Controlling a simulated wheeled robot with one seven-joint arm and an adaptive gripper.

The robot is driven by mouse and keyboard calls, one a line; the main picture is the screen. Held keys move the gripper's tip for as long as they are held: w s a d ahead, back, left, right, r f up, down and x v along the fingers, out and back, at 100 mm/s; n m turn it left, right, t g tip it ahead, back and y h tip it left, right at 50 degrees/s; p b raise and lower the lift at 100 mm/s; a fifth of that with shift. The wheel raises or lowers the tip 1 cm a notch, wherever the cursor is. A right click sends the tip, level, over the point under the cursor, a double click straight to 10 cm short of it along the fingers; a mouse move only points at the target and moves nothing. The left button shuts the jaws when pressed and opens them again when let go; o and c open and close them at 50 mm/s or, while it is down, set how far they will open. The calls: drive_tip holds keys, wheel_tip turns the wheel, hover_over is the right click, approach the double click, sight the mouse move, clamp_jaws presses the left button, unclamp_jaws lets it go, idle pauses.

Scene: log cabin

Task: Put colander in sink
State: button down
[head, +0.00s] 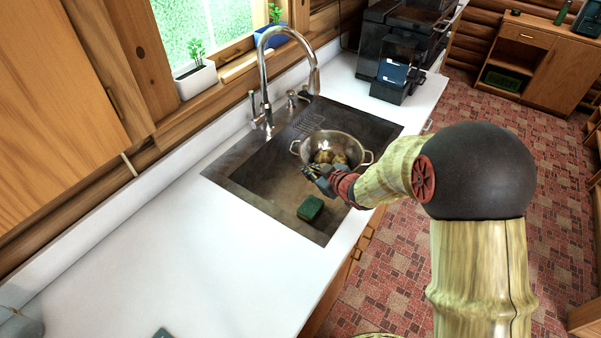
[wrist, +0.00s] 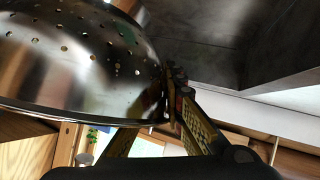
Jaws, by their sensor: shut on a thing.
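A shiny metal colander (head: 331,145) with two side handles shows over the right part of the dark sink (head: 262,189) in the head view. Several brownish round things lie inside it. My gripper (head: 313,172) is at its near left side, shut on its rim or wall. In the wrist view the colander (wrist: 80,60) fills the upper left, with its holed wall against the fingers of my gripper (wrist: 168,98). Whether the colander touches the sink floor cannot be told.
A green sponge (head: 311,208) lies in the front of the sink. The chrome faucet (head: 265,85) arches over the back edge. A dark coffee machine (head: 397,70) stands to the right. Potted plants sit on the sill.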

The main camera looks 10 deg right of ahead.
drive_tip(key=shift+w+a+f+b, duration=0.6)
drive_tip(key=shift+w+f+b, duration=0.55)
drive_tip(key=shift+w+f, duration=0.95)
drive_tip(key=shift+w+a+f+b, duration=0.55)
drive_tip(key=shift+w+f+b, duration=0.6)
drive_tip(key=shift+w+f, duration=0.9)
drive_tip(key=shift+w+a+f+b, duration=0.6)
drive_tip(key=shift+w+f+b, duration=0.55)
drive_tip(key=shift+w+f, duration=0.95)
drive_tip(key=shift+r, duration=0.1)
drive_tip(key=c, duration=2.3)
unclamp_jaws()
drive_tip(key=shift+s+f, duration=0.1)
drive_tip(key=shift+f, duration=0.2)
drive_tip(key=shift+c, duration=0.2)
drive_tip(key=o, duration=0.4)
drive_tip(key=shift+c, duration=0.2)
drive_tip(key=shift+o, duration=0.5)
